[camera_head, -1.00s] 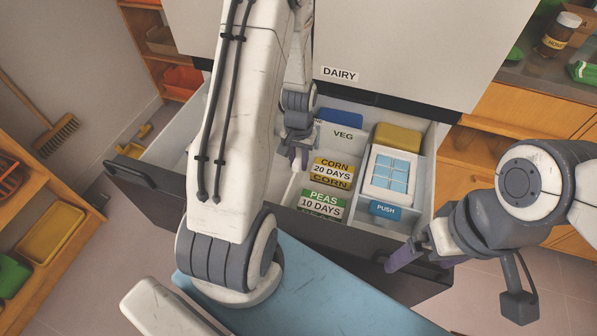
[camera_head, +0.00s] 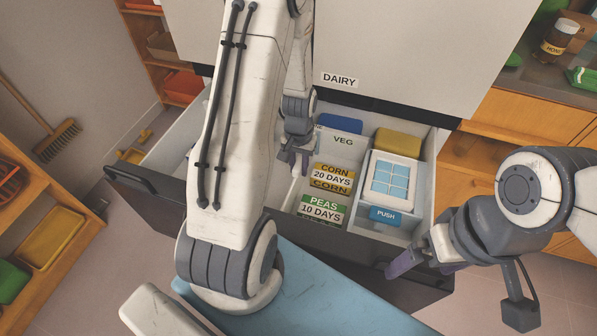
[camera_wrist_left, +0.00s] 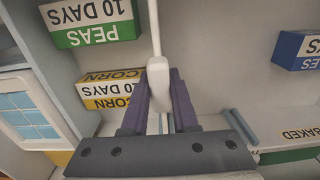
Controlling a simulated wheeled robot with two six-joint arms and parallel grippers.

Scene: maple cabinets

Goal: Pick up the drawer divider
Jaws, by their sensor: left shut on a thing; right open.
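The drawer divider (camera_wrist_left: 154,28) is a thin white strip with a thicker, rounded white end. In the left wrist view it runs up from between the fingers to the top edge. My left gripper (camera_wrist_left: 160,90) is shut on that rounded end, with one purple finger on each side. In the head view my left gripper (camera_head: 298,158) is over the open drawer (camera_head: 345,236), left of the CORN box; my arm hides much of the drawer's left part. My right gripper (camera_head: 425,262) is open and empty at the drawer's front right.
A CORN box (camera_head: 333,177) and a PEAS box (camera_head: 321,208) lie just right of the left gripper. A white box with blue squares (camera_head: 391,180) stands further right. A blue box (camera_wrist_left: 297,50) lies across the drawer floor. The DAIRY front (camera_head: 400,50) rises behind.

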